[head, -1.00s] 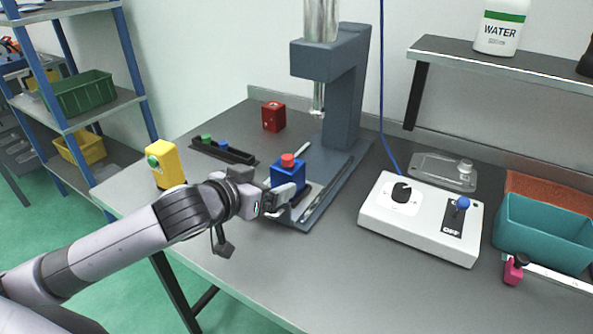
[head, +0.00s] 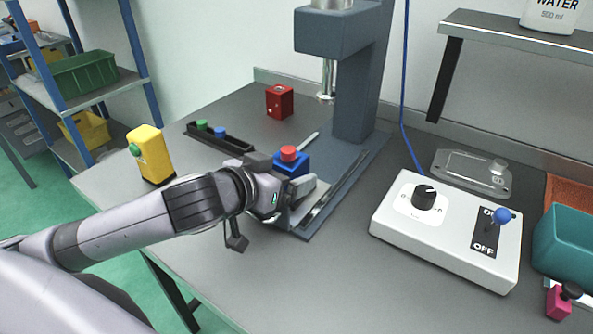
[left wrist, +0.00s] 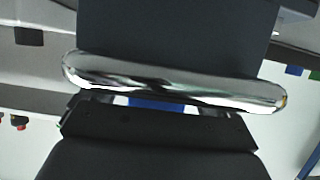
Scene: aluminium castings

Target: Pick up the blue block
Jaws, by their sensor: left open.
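The blue block (head: 291,162), with a round red knob on top, stands upright on the plate of the grey press, at its near left end. My left gripper (head: 298,189) is open at the near side of the block, and its fingers hide the block's lower part. I cannot tell whether they touch it. In the left wrist view a narrow strip of blue (left wrist: 155,104) shows between a shiny metal bar and the dark gripper body; most of the block is hidden there. My right gripper is not in view.
The grey press (head: 345,60) rises just behind the block. A yellow box (head: 153,155) with a green button, a black tray (head: 238,151) with small green and blue pieces, and a red box (head: 280,101) stand around.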

